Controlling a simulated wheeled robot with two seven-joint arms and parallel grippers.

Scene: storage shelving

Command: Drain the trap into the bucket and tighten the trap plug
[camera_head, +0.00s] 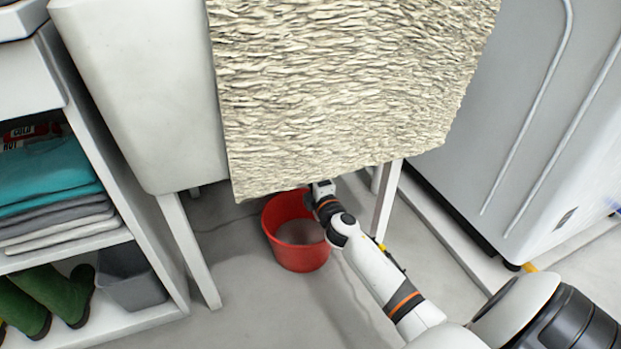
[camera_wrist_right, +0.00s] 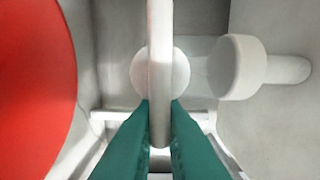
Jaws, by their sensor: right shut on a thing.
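The red bucket (camera_head: 300,259) stands upright on the floor under the white sink, and it shows as a large red curve at the left of the right wrist view (camera_wrist_right: 32,85). My right gripper (camera_head: 322,187) is above the bucket's right rim, under the hanging rug. In the wrist view its teal fingers (camera_wrist_right: 160,108) are shut on a thin white upright wing, which looks like the trap plug's grip (camera_wrist_right: 159,45). A round white part shows behind the wing. White trap piping (camera_wrist_right: 238,67) runs to the right of it. The head view hides the trap. My left gripper is not in view.
A shaggy beige rug (camera_head: 340,90) hangs over the front of the white sink (camera_head: 140,90). Sink legs (camera_head: 190,250) stand either side of the bucket. Shelving (camera_head: 130,325) with towels and boots is on the left, a white appliance (camera_head: 530,130) on the right.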

